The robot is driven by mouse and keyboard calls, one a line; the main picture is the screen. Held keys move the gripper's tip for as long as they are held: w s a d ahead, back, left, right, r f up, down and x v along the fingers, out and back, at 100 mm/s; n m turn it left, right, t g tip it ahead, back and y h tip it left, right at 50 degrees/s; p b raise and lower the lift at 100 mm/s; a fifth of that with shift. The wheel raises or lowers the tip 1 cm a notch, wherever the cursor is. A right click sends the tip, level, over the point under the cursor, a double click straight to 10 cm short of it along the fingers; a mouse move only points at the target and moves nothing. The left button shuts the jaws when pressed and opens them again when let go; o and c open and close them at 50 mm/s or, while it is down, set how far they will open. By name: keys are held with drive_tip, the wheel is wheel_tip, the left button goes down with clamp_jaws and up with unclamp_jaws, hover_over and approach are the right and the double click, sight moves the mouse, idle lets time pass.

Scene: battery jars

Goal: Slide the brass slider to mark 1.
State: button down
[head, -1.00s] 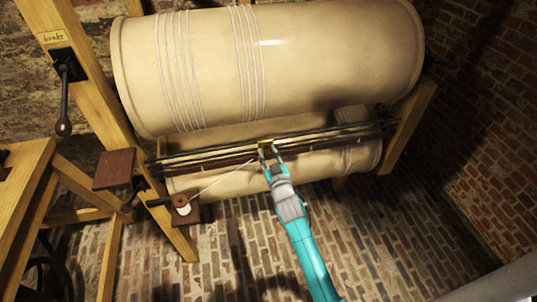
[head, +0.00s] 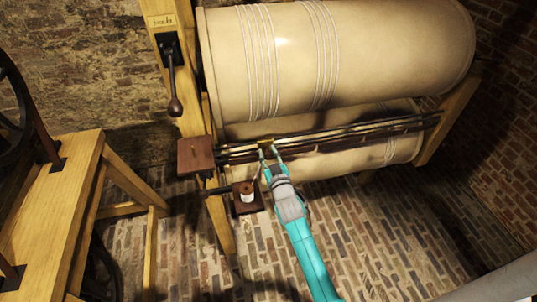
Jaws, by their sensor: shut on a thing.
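The brass slider (head: 266,143) is a small gold block on the dark double rail (head: 352,133) in front of the large cream drum (head: 385,50). It sits toward the rail's left part, a short way from the left wooden block. My gripper (head: 269,151), on a teal arm from below, is shut on the slider. The jaws partly hide it. No mark numbers can be read on the rail.
A brown block (head: 196,155) stands at the rail's left end. Below it a white spool (head: 246,193) sits on a small shelf. A lever (head: 174,85) hangs on the left post. A wooden bench (head: 55,215) stands at the left.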

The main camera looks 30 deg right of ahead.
drive_tip(key=shift+w+a, duration=0.2)
drive_tip(key=shift+a, duration=0.3)
drive_tip(key=c, duration=0.8)
unclamp_jaws()
drive_tip(key=shift+a, duration=0.2)
drive_tip(key=shift+o, duration=0.2)
drive_tip(key=shift+d, duration=0.1)
drive_tip(key=shift+s, duration=0.45)
drive_tip(key=v, duration=1.1)
